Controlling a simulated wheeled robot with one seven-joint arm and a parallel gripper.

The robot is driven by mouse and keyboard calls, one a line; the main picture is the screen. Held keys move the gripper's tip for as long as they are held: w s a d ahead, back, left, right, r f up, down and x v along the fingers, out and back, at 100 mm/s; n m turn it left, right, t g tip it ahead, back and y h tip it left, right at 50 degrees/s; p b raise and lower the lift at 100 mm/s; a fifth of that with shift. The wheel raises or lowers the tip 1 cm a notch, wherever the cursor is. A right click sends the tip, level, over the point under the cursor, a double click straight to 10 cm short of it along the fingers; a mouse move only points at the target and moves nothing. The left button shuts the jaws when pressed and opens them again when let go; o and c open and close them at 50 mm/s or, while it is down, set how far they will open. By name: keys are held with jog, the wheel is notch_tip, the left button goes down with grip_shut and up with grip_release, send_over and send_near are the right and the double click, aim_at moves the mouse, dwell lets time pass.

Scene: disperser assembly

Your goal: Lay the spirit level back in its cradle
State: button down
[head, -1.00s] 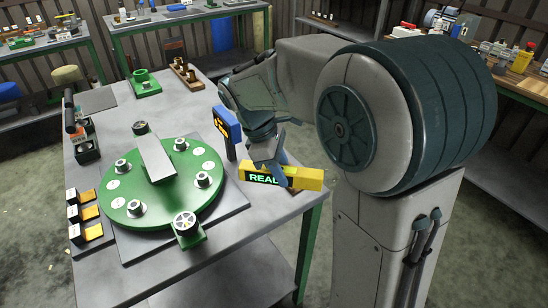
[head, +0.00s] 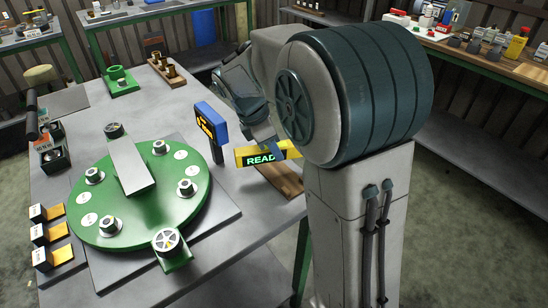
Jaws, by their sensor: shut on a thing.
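The spirit level (head: 246,159) is a yellow bar with a dark window showing green letters, partly read as "READ". My gripper (head: 273,150) is shut on it near the middle, and my arm hides its right end. A brown wooden block (head: 285,181), which looks like the cradle, lies at the table's right edge. It shows just below and in front of the level in the picture. My arm hides part of this block, and I cannot tell how high the level is above it.
A green round plate (head: 145,221) with several fittings fills the table's middle. A green bracket (head: 121,82) and a wooden rack (head: 164,68) stand at the back.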

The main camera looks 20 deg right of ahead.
aim_at(274, 169)
jog(key=shift+w+d+f, duration=0.2)
jog(key=shift+w+f, duration=0.15)
jog(key=shift+w, duration=0.2)
jog(key=shift+f+b, duration=0.3)
jog(key=shift+f, duration=1.65)
jog(key=shift+f, duration=0.15)
jog(key=c, duration=1.1)
grip_release()
jog(key=shift+o, duration=0.2)
